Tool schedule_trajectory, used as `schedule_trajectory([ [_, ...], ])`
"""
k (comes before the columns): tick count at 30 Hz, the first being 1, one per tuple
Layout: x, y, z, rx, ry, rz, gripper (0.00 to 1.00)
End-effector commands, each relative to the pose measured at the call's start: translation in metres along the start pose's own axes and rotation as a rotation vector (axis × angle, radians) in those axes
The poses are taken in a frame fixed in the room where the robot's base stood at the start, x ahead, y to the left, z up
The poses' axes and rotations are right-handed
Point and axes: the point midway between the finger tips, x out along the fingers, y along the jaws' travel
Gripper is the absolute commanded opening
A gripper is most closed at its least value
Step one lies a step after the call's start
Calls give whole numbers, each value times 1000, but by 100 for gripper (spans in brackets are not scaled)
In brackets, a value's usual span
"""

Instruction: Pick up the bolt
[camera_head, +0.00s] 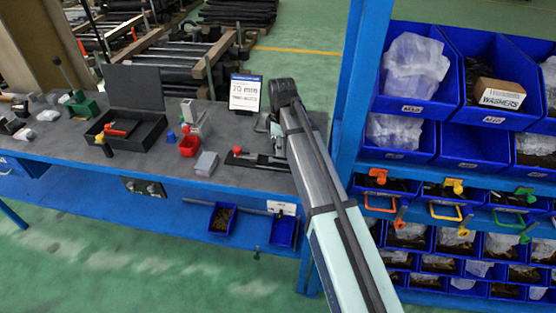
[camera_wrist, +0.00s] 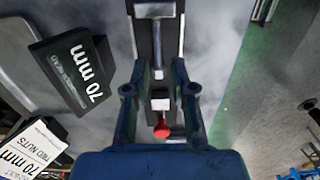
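In the wrist view, a grey metal bolt (camera_wrist: 155,12) with a wide head and a narrow shank lies along a dark narrow fixture (camera_wrist: 142,42). A small pale block and a red knob (camera_wrist: 162,129) line up below its shank end. My blue gripper (camera_wrist: 159,72) has its two fingers apart, one on each side of the shank end in the picture. I cannot tell the height gap or any contact. In the head view, my gripper (camera_head: 275,132) is over the right end of the bench, by the red-knobbed fixture (camera_head: 258,160). The bolt is not clear there.
A blue bin rack (camera_head: 345,130) stands right.

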Motion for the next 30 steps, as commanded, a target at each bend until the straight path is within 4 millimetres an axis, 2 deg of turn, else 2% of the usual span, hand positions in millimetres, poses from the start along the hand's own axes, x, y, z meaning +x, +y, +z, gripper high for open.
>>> schedule_trajectory([
  [5, 11, 1, -1, 0, -1, -2, 25],
  [15, 47, 3, -2, 0, -1, -1, 25],
  [24, 51, 3, -2, 0, 0, 0, 25],
  [27, 51, 3, -2, 0, 0, 0, 0],
  [30, 51, 3, -2, 0, 0, 0, 0],
])
